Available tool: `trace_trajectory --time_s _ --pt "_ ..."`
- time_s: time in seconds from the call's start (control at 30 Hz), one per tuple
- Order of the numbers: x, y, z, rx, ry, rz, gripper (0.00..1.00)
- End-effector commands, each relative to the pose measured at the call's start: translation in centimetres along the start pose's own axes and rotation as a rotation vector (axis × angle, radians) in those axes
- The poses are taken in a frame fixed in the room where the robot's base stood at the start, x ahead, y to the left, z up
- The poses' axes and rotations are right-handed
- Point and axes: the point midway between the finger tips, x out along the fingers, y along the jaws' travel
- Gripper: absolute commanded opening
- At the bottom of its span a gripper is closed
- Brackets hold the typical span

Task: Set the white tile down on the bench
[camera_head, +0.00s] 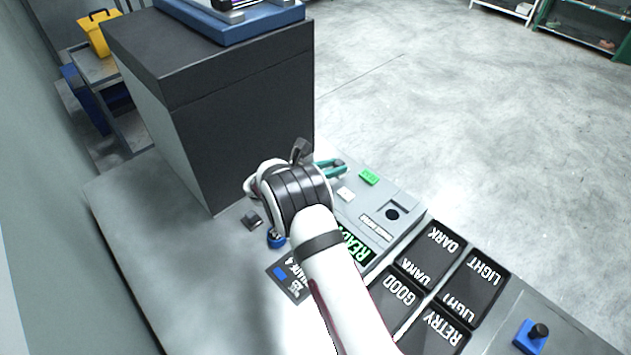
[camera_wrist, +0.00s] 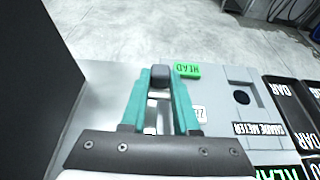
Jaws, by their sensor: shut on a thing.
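My gripper (camera_head: 338,168) has teal fingers and is at the far side of the grey shade meter, close to its green HEAD label; it also shows in the wrist view (camera_wrist: 160,78). The fingers are shut on a small piece that I take to be the white tile (camera_wrist: 155,95). It shows a pale strip between the fingers and a dark grey block at the fingertips. The fingers hide most of it. I cannot tell whether it touches the surface below. The bench (camera_head: 150,255) is pale grey.
A tall dark cabinet (camera_head: 245,125) stands left of my gripper. The shade meter (camera_head: 400,232) has a white button (camera_head: 346,193). Several black labelled pads (camera_head: 433,253) lie right. A dark card (camera_head: 289,277), blue round item (camera_head: 276,239) and dark block (camera_head: 252,219) lie left. The left bench is clear.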

Motion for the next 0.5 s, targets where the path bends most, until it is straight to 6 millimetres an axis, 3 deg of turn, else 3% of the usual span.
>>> trace_trajectory --time_s 0.1,0.2,0.5 --pt "-0.6 2.9 -2.6 0.000 0.000 0.002 0.00" --pt "-0.8 4.3 -3.5 0.001 -0.001 0.001 0.00" --pt "0.6 4.9 -7.5 0.000 0.000 0.000 0.00"
